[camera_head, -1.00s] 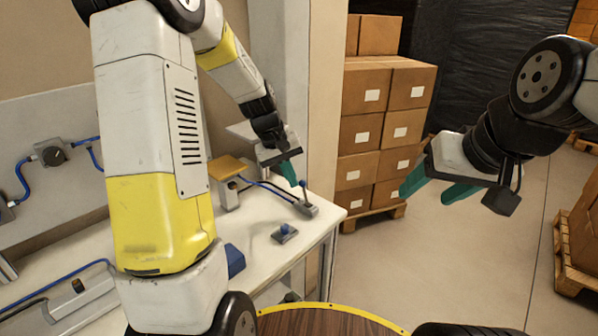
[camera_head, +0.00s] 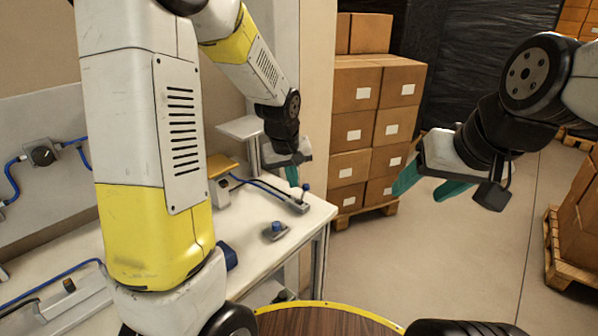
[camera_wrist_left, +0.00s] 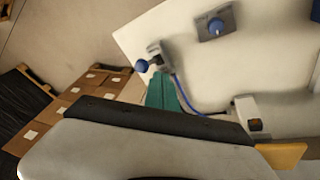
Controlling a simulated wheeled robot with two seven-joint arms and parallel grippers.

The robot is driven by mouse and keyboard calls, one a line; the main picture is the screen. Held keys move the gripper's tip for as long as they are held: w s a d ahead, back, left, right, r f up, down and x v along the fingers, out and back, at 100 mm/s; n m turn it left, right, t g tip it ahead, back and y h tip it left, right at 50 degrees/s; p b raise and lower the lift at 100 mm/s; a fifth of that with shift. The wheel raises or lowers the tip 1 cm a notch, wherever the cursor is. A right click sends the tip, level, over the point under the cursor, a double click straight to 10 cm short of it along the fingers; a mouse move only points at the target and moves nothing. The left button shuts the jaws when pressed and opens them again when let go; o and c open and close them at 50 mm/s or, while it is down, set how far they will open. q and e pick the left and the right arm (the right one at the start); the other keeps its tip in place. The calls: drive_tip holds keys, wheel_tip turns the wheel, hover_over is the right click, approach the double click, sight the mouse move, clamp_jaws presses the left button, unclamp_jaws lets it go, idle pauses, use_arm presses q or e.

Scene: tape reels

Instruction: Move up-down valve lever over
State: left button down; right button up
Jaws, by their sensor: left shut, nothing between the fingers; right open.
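The lever (camera_head: 305,188) has a blue knob on a thin stem. It rises from a small grey block (camera_head: 298,205) near the bench's right end and leans right. In the left wrist view its blue knob (camera_wrist_left: 142,65) shows just left of the fingertips. My left gripper (camera_head: 292,180) is shut and empty, with its green fingers pointing down close to the left of the knob; I cannot tell whether they touch. Its fingers also show in the left wrist view (camera_wrist_left: 162,94). My right gripper (camera_head: 425,188) is open and empty, over the floor far right of the bench.
A grey plate with a blue knob (camera_head: 276,230) lies on the bench (camera_head: 245,250) in front of the lever. A yellow-topped device (camera_head: 220,165) and blue cable stand behind left. Stacked cartons (camera_head: 375,130) are beyond the bench. My left arm hides part of the bench.

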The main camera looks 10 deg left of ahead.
use_arm(q)
drive_tip(key=shift+s+d+r, duration=0.1)
drive_tip(key=shift+d, duration=0.1)
drive_tip(key=shift+s+d+r, duration=0.25)
drive_tip(key=shift+s+d, duration=0.1)
drive_tip(key=shift+d, duration=0.1)
